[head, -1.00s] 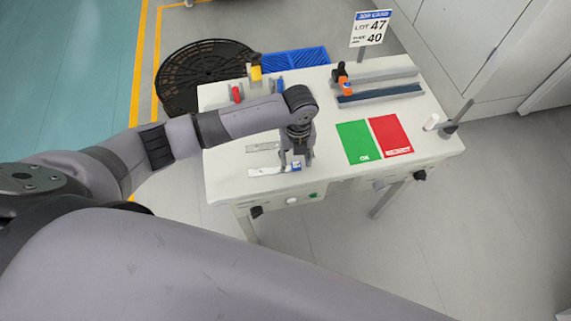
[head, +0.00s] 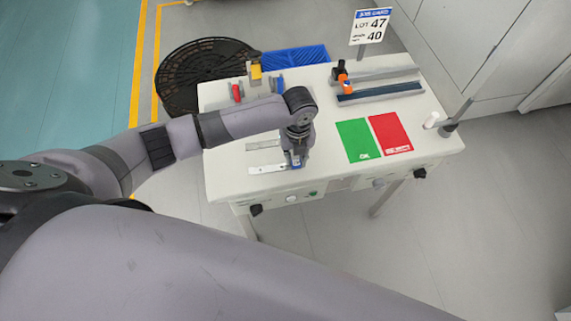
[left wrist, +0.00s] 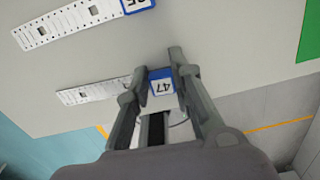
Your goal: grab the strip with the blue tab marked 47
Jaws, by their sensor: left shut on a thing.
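A white perforated strip (head: 267,169) lies near the front edge of the table. Its blue tab marked 47 (left wrist: 161,74) shows between my fingers in the left wrist view, where the strip's white body (left wrist: 88,93) runs out to the left. My left gripper (head: 294,163) is shut on the tab end of this strip, at table height. A second white strip (head: 262,144) lies farther back. In the left wrist view it (left wrist: 68,24) also carries a blue tab, whose number is only partly visible. My right gripper is not in view.
Green (head: 357,140) and red (head: 390,133) mats lie to the right. A sign reading LOT 47 (head: 371,26) stands at the back. A dark rail (head: 380,92) with an orange-and-black tool and red, yellow and blue items occupy the rear. The front right is mostly clear.

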